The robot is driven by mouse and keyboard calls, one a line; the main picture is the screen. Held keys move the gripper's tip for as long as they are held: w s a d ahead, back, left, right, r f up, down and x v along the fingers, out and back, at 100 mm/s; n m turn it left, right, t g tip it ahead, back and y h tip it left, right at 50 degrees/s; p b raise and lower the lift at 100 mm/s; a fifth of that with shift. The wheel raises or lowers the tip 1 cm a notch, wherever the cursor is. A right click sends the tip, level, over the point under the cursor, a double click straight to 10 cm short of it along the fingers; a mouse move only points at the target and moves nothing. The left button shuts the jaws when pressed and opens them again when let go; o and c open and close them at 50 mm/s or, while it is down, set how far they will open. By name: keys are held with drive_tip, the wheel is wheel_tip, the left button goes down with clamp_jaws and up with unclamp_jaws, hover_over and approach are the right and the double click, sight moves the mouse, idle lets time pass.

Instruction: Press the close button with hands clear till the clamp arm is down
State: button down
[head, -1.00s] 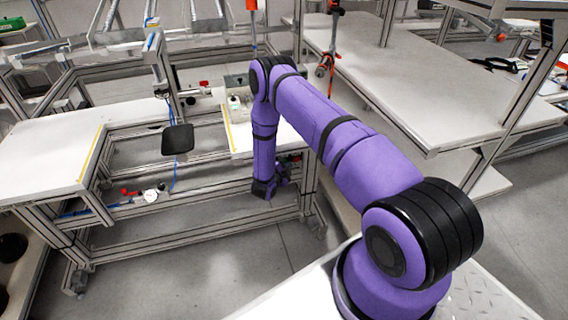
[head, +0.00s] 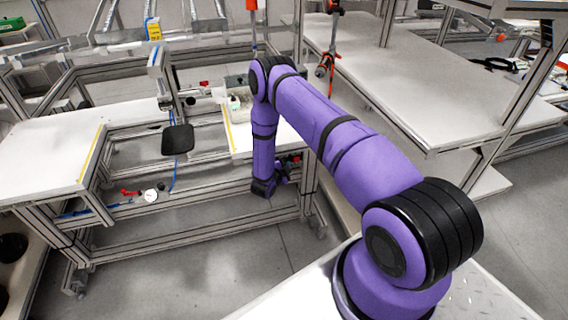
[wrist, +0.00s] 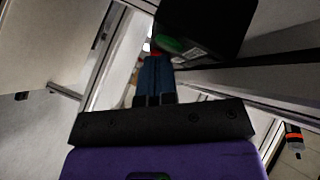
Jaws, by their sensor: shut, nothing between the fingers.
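In the wrist view a black box (wrist: 215,25) carries a green button (wrist: 168,43) on its face. A small red part (wrist: 153,53) shows just beyond my fingertips. My gripper (wrist: 154,60) is shut and empty, its blue fingers side by side, tips close to the green button's lower left. I cannot tell whether they touch the box. In the head view my gripper (head: 264,190) hangs low beside the bench frame, below the tabletop. The buttons cannot be made out there. I cannot identify the clamp arm or its position in either view.
A white bench (head: 50,150) with a yellow edge strip stands at left. A black pad (head: 177,139) hangs on a post in the gap beside it. A long white table (head: 420,90) is at right. Aluminium rails run close around my gripper. Floor (head: 215,265) in front is open.

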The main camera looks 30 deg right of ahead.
drive_tip(key=shift+s, duration=0.15)
drive_tip(key=shift+s+a, duration=0.25)
drive_tip(key=shift+s, duration=0.45)
drive_tip(key=shift+s+a, duration=0.25)
drive_tip(key=shift+s, duration=0.55)
drive_tip(key=shift+s+a, duration=0.2)
drive_tip(key=shift+s, duration=0.6)
drive_tip(key=shift+s+a, duration=0.25)
drive_tip(key=shift+s, duration=0.55)
